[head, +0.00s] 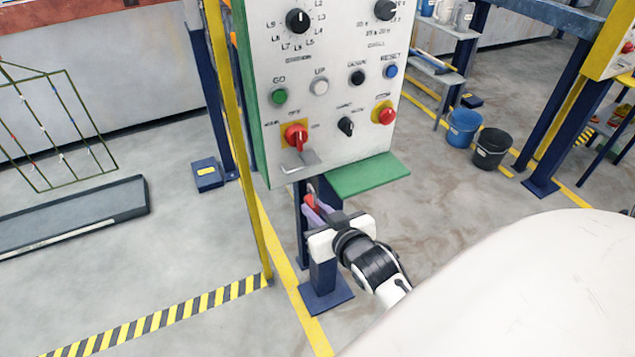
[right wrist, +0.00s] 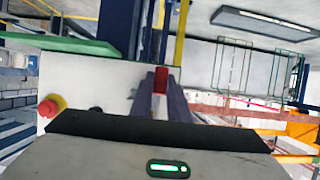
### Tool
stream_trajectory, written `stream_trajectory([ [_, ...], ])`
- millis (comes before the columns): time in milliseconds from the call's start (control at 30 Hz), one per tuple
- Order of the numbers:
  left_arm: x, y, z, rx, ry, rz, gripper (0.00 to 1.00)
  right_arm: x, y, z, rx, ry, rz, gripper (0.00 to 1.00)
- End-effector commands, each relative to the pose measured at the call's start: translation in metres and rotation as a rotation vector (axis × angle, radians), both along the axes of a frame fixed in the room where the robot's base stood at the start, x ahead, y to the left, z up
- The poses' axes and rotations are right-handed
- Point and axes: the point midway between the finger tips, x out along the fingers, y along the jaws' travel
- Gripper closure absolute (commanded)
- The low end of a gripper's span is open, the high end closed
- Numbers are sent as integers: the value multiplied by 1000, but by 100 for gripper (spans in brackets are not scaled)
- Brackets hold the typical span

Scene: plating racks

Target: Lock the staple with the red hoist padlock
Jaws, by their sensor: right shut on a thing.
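The red padlock (head: 311,203) is held in my right gripper (head: 318,209), just below the panel's lower edge. Its grey shackle points up towards the panel. In the right wrist view the red padlock (right wrist: 161,79) shows between the two purple-grey fingers of the right gripper (right wrist: 161,88), which are shut on it. A grey metal staple plate (head: 299,161) sticks out under the red rotary switch (head: 296,136), a little above and left of the padlock. Padlock and plate look apart. Whether the shackle is open is too small to tell. My left gripper is not in view.
The control panel (head: 330,85) carries several knobs and buttons. A green shelf (head: 368,174) juts out at its lower right, close above my right wrist. A blue post (head: 322,275) stands below the panel and a yellow post (head: 233,130) to its left. Buckets stand far right.

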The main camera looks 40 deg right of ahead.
Motion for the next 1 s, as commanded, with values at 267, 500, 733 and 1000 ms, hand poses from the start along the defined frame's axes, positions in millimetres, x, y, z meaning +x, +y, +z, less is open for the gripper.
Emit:
stream_trajectory([
  [267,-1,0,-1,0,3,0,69,15,-4,1,-1,-3,0,100],
  [500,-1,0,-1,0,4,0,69,26,-6,1,-1,-2,-1,100],
  [733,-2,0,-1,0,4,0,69,37,-9,1,-2,-2,-1,100],
  [1000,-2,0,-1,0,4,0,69,51,-12,1,-1,-2,0,100],
])
